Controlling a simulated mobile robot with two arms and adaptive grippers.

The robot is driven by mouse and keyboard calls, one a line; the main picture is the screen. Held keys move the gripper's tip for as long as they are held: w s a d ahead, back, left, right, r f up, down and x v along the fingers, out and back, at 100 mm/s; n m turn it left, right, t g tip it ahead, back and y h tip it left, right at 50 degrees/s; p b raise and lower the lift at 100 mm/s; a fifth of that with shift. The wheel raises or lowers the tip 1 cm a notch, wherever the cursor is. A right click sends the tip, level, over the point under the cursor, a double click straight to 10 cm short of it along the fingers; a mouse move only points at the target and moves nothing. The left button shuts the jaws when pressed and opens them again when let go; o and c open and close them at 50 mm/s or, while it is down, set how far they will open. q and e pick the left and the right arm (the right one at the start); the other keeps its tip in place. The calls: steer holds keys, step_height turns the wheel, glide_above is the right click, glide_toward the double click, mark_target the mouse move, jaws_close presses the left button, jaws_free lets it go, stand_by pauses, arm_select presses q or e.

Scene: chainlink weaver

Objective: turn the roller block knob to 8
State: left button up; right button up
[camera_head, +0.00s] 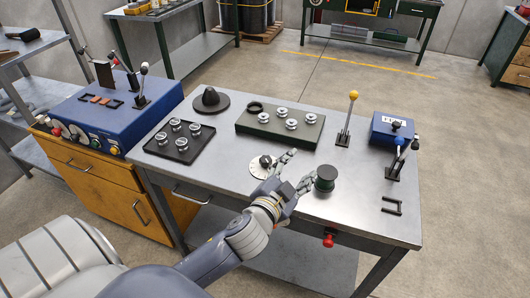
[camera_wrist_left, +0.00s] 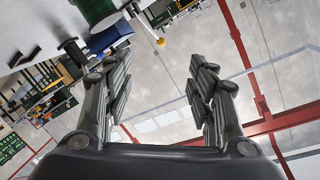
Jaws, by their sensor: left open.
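A white round dial with a dark knob (camera_head: 264,163) sits on the metal table, just left of my left gripper in the head view. Its markings and setting are too small to read. A dark green block (camera_head: 250,128) with several silver rollers stands behind the dial. My left gripper (camera_head: 304,167) is open and empty, its fingers spread above the table between the dial and a dark green spool (camera_head: 326,180). In the left wrist view, the open fingers (camera_wrist_left: 160,65) have nothing between them, and the dial cannot be made out. My right gripper is not in view.
A black tray (camera_head: 158,153) with several silver rollers and a dark cone (camera_head: 210,98) are at left. A red button (camera_head: 328,240) is on the table's front.

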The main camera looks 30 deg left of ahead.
arm_select(q)
steer(key=w+d+r+m+t+h, duration=0.1)
steer(key=d+r+m+t+h, duration=0.1)
steer(key=d+r+m+h, duration=0.5)
steer(key=w+d+r+m+t+h, duration=0.1)
steer(key=d+r+m+h, duration=0.4)
steer(key=r, duration=0.4)
steer(key=s+d+f+m+g+h, duration=0.1)
steer(key=s+d+m+g+h, duration=0.1)
steer(key=d+m+g+h, duration=0.6)
steer(key=m+g+y, duration=0.7)
steer(key=y, duration=1.3)
glide_toward(265, 159)
steer(key=p+x, duration=0.3)
steer(key=x, duration=0.4)
steer(key=shift+w+f, duration=0.15)
steer(key=shift+f, duration=0.25)
steer(key=shift+w+f, duration=0.25)
steer(key=shift+f, duration=0.4)
